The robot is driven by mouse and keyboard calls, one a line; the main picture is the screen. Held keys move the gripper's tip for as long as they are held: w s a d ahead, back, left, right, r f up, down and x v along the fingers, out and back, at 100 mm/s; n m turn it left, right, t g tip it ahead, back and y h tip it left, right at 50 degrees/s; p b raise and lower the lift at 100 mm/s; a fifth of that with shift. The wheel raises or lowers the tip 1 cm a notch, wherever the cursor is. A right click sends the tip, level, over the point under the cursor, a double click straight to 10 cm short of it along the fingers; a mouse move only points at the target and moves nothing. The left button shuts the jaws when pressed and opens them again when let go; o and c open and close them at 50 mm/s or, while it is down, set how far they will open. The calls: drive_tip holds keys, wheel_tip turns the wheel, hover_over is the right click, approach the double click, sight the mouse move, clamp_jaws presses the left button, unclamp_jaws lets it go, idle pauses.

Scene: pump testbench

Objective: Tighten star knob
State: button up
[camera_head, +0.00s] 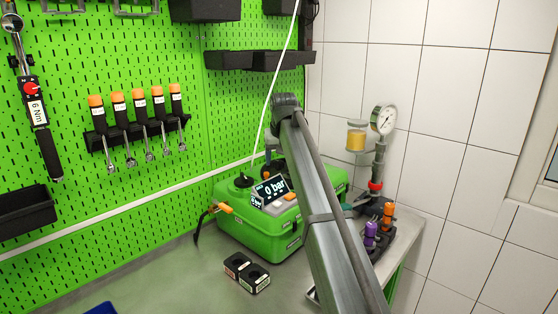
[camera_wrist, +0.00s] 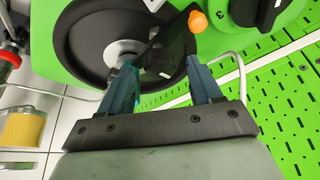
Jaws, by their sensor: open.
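In the wrist view my gripper (camera_wrist: 160,78) is open, with its two teal fingers spread apart. A dark, flat-lobed part that looks like the star knob (camera_wrist: 165,58) shows between and beyond the fingertips; whether they touch it I cannot tell. Behind it are a large black disc (camera_wrist: 82,45) and a silver hub (camera_wrist: 120,50) on a green housing. In the head view the green pump case (camera_head: 262,235) stands on the bench, with a display reading 0 bar (camera_head: 271,188). My arm crosses in front of the case, and my gripper is hidden there.
An orange-tipped lever (camera_wrist: 198,21) is close to the right finger. A pressure gauge (camera_head: 384,120), a yellow-filled cup (camera_head: 355,135) and orange and purple fittings (camera_head: 371,233) stand at the right. The bench front left is mostly clear.

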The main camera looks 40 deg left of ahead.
drive_tip(key=shift+w+a+f, duration=0.1)
drive_tip(key=shift+a+f, duration=0.05)
drive_tip(key=shift+f, duration=0.35)
drive_tip(key=shift+c, duration=0.4)
drive_tip(key=c, duration=1)
drive_tip(key=shift+o, duration=0.2)
